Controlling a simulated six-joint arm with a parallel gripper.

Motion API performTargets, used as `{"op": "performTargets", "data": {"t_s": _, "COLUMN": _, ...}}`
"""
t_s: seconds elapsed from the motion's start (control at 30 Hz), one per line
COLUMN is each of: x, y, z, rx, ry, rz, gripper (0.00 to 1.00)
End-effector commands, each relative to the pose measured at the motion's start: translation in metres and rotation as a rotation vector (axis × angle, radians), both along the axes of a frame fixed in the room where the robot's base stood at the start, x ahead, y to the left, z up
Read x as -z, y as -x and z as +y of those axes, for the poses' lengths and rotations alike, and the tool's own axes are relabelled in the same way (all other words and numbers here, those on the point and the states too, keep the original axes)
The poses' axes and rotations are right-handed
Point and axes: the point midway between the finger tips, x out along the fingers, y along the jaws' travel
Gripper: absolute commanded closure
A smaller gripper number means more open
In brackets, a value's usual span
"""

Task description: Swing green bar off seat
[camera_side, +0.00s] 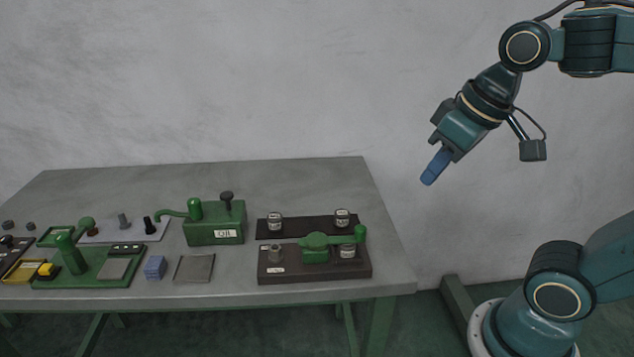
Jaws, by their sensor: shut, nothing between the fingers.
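The green bar (335,239) lies roughly level on a green block (316,256) on a dark base (286,272). Its right end has an upright green knob (360,233). The bar passes over a small metal cylinder (347,251) at the right of the base, which may be the seat; whether they touch I cannot tell. Another metal cylinder (275,254) stands uncovered at the left of the base. My gripper (430,178) is shut and empty, high in the air to the right of the table, well apart from the bar.
Behind the base, a dark strip holds two labelled metal pieces (274,221) (342,217). Left of it stand a green oil box (215,226), a grey plate (194,268), a blue block (155,267) and a green lever machine (90,266). The table's right side (390,262) is clear.

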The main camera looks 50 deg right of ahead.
Motion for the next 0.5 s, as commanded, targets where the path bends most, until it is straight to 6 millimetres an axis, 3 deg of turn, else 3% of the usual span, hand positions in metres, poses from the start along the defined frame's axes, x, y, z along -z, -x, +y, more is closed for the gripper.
{"op": "performTargets", "data": {"t_s": 0.5, "x": -0.010, "y": -0.068, "z": -0.008, "rx": 0.073, "ry": -0.036, "rz": 0.182, "gripper": 1.00}}
